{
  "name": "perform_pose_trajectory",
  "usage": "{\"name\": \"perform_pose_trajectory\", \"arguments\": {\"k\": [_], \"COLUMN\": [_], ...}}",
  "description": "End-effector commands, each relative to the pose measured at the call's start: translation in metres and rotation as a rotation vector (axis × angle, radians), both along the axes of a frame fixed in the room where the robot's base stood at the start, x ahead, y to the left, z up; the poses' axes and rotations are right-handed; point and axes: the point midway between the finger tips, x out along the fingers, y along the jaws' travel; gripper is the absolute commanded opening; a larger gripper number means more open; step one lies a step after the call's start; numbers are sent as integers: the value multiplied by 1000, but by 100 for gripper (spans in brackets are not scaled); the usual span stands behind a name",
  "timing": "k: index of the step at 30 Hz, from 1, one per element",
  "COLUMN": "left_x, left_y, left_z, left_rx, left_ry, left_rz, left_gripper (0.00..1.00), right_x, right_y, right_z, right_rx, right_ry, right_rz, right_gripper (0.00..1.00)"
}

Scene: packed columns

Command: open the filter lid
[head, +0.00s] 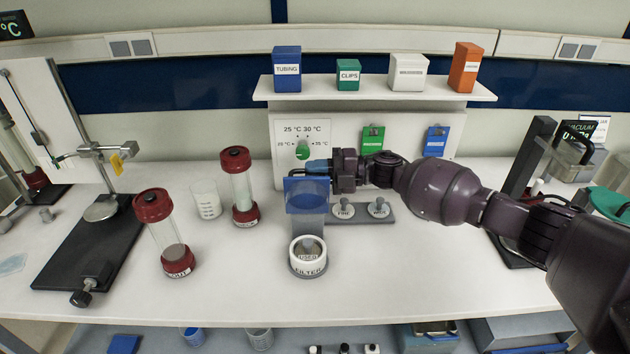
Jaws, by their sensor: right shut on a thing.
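The filter (308,257) is a round white cup with a dark base and a FILTER label, standing near the middle of the bench. Its blue see-through lid (306,197) stands upright above and behind the cup, so the cup's opening shows. My right gripper (318,168) reaches in from the right and is shut on the lid at its top edge. The fingertips are small and partly hidden at the lid. My left gripper is not in view.
A grey block with two knobs (361,212) sits right of the filter. Two red-capped columns (240,187) (165,233) and a beaker (206,200) stand to the left. A shelf (375,90) with labelled boxes is behind. The front right bench is clear.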

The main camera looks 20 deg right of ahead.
Motion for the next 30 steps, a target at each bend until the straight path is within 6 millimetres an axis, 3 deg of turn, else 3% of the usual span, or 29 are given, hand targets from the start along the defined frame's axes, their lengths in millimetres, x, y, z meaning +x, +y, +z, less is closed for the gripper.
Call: {"name": "perform_pose_trajectory", "arguments": {"k": [9, 27, 28, 30], "left_x": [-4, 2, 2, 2], "left_y": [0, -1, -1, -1], "left_z": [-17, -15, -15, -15], "left_rx": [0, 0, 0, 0], "left_ry": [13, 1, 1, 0], "left_rz": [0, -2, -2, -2], "left_gripper": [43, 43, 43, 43], "right_x": [14, 17, 17, 17], "right_y": [-4, -5, -5, -5], "right_z": [-4, -4, -4, -4], "right_rx": [16, 15, 15, 15], "right_ry": [43, 41, 41, 40], "right_rz": [2, 2, 2, 1], "right_gripper": [0, 0, 16, 27]}}
